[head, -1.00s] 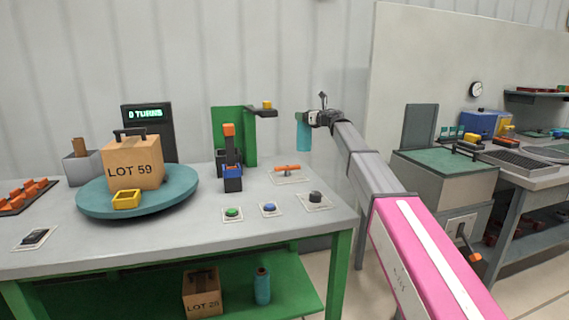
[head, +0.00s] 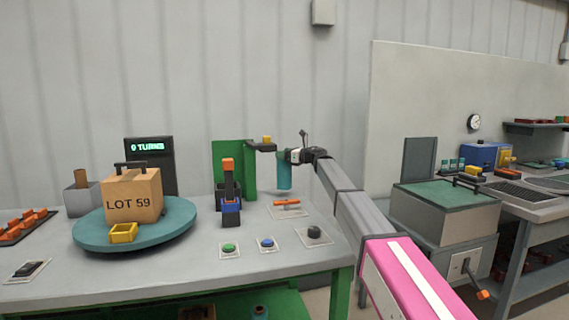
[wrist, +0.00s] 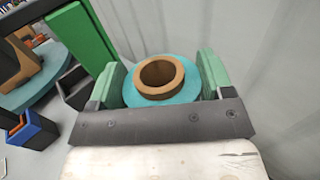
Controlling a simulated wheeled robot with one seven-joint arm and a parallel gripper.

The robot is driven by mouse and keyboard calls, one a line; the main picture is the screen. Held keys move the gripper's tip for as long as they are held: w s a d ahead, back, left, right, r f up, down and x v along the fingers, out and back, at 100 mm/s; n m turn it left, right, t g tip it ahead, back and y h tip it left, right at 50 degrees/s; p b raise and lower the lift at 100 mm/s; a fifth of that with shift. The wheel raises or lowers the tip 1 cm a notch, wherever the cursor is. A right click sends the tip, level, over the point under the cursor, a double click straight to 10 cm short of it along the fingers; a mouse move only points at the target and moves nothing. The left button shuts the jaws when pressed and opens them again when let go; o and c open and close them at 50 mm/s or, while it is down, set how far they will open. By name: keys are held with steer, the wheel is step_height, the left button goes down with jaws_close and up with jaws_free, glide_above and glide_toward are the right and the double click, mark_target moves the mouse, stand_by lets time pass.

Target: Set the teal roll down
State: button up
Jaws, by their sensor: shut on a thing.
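The teal roll (head: 284,174) hangs upright from my gripper (head: 291,157) in the head view, above the back right part of the grey table. In the wrist view the roll (wrist: 185,88) shows from above as a teal ring with a brown core. The green fingers of my gripper (wrist: 160,80) press on both its sides. Whether the roll's lower end touches anything is hard to tell.
A green stand (head: 229,166) with a dark arm is just left of the roll. A teal turntable (head: 90,234) carries a LOT 59 box (head: 133,197). Orange-handled lever (head: 286,203), green button (head: 229,248), blue button (head: 266,243) and dark knob (head: 314,232) occupy the table's right part.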

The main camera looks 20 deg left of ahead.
steer(key=shift+f, duration=1.6)
steer(key=o, duration=1.8)
steer(key=shift+f, duration=0.1)
steer(key=shift+c, duration=0.2)
steer(key=v, duration=1.2)
steer(key=shift+d, duration=0.1)
